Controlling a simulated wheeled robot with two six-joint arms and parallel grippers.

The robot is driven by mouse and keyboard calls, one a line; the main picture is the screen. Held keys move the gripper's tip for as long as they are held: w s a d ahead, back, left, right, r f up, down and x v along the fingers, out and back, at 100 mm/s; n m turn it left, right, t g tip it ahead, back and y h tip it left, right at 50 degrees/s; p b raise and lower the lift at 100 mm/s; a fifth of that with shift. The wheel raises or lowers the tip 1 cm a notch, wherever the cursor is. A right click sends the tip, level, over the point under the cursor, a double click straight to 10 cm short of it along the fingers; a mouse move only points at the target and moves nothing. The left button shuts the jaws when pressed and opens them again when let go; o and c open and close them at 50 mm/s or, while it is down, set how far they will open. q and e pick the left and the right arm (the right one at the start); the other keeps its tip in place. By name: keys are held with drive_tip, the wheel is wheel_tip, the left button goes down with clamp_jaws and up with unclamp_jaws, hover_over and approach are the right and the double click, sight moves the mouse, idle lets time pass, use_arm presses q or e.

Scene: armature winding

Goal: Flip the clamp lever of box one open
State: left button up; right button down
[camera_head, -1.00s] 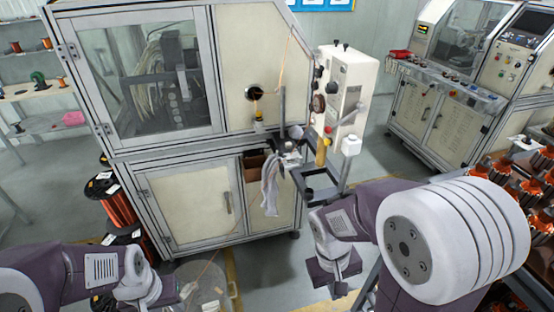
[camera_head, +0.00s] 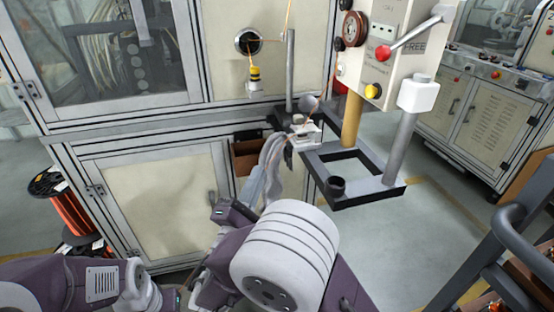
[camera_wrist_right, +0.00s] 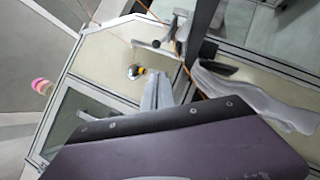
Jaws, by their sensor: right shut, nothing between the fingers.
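A small pale clamp fixture (camera_head: 302,133) sits on the dark stand beside the machine. A longer lever (camera_head: 410,37) with a red knob is on the front of the pale control box (camera_head: 377,62). My right gripper (camera_head: 260,172) is shut and empty, below and left of the fixture, close to a hanging white cloth (camera_head: 275,155). Its closed fingers (camera_wrist_right: 162,85) also show in the right wrist view. My left gripper is outside the frame.
A yellow-topped weight (camera_head: 254,80) hangs on an orange wire from the machine cabinet (camera_head: 140,190). An upright grey post (camera_head: 290,70) stands behind the fixture. The square-framed stand (camera_head: 365,195) lies to the right.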

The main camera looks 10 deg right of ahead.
use_arm(q)
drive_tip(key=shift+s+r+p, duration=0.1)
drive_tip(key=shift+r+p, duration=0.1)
drive_tip(key=shift+p, duration=0.4)
use_arm(e)
drive_tip(key=s+d+r+x, duration=0.1)
drive_tip(key=x, duration=1)
drive_tip(key=shift+w+d, duration=0.25)
drive_tip(key=shift+d, duration=0.1)
drive_tip(key=shift+a+r, duration=0.1)
drive_tip(key=shift+r, duration=0.05)
